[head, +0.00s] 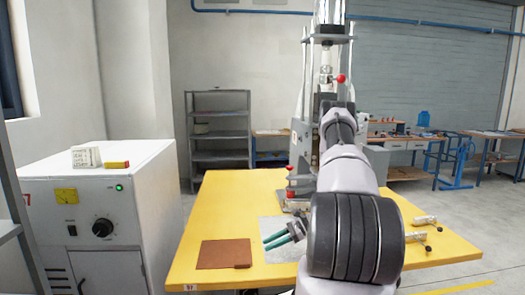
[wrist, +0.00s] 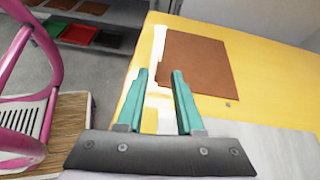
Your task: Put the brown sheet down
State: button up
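The brown sheet (head: 222,252) lies flat on the yellow table, near its front left part. A small brown tab shows at its front right corner. In the wrist view the sheet (wrist: 200,62) lies beyond and to the right of the fingertips. My gripper (head: 268,242) has green fingers and is to the right of the sheet, over a light grey sheet or plate on the table. In the wrist view the two fingertips (wrist: 159,73) stand apart, with nothing visible held between them. The gripper is apart from the brown sheet.
The yellow table (head: 220,195) carries a press (head: 300,160) at its back and small clamps (head: 425,220) at the right. A white cabinet (head: 105,220) stands at left. A pink chair (wrist: 30,90) and a shelf with trays (wrist: 75,33) show in the wrist view.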

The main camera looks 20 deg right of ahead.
jog(key=s+a+r+n+g+h, duration=0.1)
jog(key=a+r+n+h, duration=0.25)
jog(key=r, duration=1.05)
jog(key=s+a+r+n+g+h, duration=0.15)
jog(key=a+r+n, duration=0.3)
jog(key=r, duration=0.95)
jog(key=s+a+r+n+t+h, duration=0.2)
jog(key=s+r+n+t, duration=0.1)
jog(key=s+r, duration=0.6)
jog(key=s+a+r+n+t+h, duration=0.3)
jog(key=s+r+n, duration=0.2)
jog(key=s+r, duration=0.5)
jog(key=shift+s+a+r+h, duration=0.2)
jog(key=shift+r+h, duration=0.1)
jog(key=shift+r, duration=0.15)
jog(key=shift+d, duration=0.1)
